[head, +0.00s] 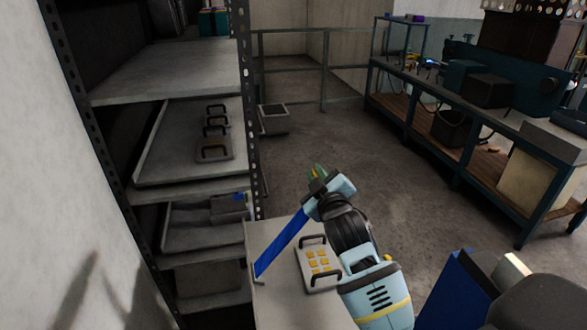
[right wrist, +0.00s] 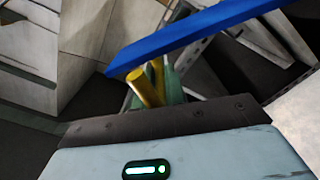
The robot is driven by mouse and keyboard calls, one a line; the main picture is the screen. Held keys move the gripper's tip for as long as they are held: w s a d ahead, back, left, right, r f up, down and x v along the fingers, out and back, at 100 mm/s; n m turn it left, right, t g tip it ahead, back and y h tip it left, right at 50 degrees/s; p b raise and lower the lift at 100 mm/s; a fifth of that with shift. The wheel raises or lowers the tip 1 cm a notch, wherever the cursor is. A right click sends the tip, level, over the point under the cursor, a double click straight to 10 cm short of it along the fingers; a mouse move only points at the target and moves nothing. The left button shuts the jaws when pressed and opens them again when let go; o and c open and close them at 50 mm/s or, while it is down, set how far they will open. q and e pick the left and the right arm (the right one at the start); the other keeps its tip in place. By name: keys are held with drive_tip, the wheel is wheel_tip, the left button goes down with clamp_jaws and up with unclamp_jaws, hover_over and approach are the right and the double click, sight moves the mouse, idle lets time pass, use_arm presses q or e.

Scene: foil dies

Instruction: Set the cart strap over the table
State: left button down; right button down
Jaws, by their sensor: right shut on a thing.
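A long flat blue strap (head: 281,243) slants down and left from my right gripper (head: 319,182) in the head view. My right gripper is shut on the strap near its upper end. The strap also crosses the top of the right wrist view (right wrist: 205,35). Its lower end shows over the left part of a pale grey tabletop (head: 265,233); I cannot tell whether it touches. A pale die plate (head: 318,264) with yellow squares and dark handles lies on this top, partly behind my right arm. My left gripper is not in view.
A metal shelf rack (head: 247,100) stands close on the left, with a plate with several dark handles (head: 214,150) on one shelf. A long workbench (head: 465,115) stands at the right. The concrete floor (head: 310,125) between them is mostly clear.

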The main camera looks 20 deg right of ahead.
drive_tip(key=shift+s+d+f+m, duration=0.2)
drive_tip(key=shift+d+f, duration=0.2)
drive_tip(key=shift+d, duration=0.25)
drive_tip(key=shift+s+d+f+m, duration=0.1)
drive_tip(key=shift+d+f+m, duration=0.1)
drive_tip(key=shift+d+f, duration=0.3)
drive_tip(key=shift+r, duration=0.1)
drive_tip(key=c, duration=1.5)
unclamp_jaws()
drive_tip(key=shift+w, duration=0.15)
drive_tip(key=shift+s+a, duration=0.25)
drive_tip(key=shift+s, duration=1.05)
drive_tip(key=shift+s+a, duration=0.25)
drive_tip(key=shift+s, duration=1)
drive_tip(key=shift+s+a, duration=0.25)
drive_tip(key=shift+s, duration=1.05)
